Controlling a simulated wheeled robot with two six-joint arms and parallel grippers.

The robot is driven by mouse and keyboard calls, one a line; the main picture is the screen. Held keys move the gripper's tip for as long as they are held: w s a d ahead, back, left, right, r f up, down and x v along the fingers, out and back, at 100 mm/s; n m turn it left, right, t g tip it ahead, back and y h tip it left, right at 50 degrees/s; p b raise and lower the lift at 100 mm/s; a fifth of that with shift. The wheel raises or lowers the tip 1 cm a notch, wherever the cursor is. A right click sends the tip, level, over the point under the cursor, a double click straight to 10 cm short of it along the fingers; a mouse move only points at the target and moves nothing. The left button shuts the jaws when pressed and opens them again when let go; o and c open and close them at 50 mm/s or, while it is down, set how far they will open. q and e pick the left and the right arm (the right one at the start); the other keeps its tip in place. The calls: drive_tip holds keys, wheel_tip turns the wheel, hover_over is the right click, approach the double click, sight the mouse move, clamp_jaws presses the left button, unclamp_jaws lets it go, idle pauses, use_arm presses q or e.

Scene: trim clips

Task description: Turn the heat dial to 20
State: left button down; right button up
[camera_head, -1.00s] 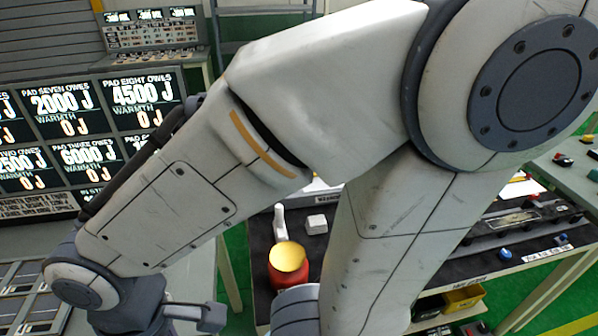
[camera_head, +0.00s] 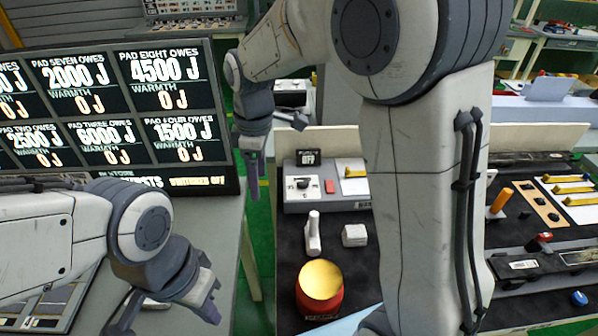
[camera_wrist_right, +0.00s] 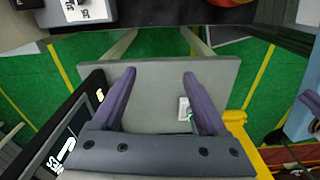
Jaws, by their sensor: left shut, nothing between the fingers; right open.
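The grey control box (camera_head: 325,203) stands on the dark bench, right of the centre of the head view. Its small display (camera_head: 307,158) reads OFF. A dark dial (camera_head: 303,184) sits on a white plate on its front; the marks are too small to read. My right gripper (camera_head: 254,185) hangs left of the box, apart from it. In the right wrist view its fingers (camera_wrist_right: 160,75) are open and empty above a grey tabletop. A grey unit with a white plate (camera_wrist_right: 80,10) shows at that view's top left. My left gripper (camera_head: 209,310) is shut and empty at lower left.
A screen board (camera_head: 120,110) of joule figures stands at left. A red button (camera_head: 329,186) is beside the dial. A red pot with a yellow top (camera_head: 320,285), a white handle-like piece (camera_head: 312,235) and a pale block (camera_head: 355,235) are in front. My right arm hides the bench's middle.

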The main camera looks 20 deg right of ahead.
drive_tip(key=w+d+f+n, duration=0.3)
drive_tip(key=w+d+f, duration=0.1)
drive_tip(key=w+d, duration=0.45)
drive_tip(key=n+b, duration=0.1)
drive_tip(key=n, duration=0.1)
approach(303, 181)
wheel_tip(303, 181, down, 9)
drive_tip(key=shift+a+r+p, duration=0.1)
drive_tip(key=shift+a+p, duration=0.05)
drive_tip(key=shift+p, duration=0.75)
clamp_jaws()
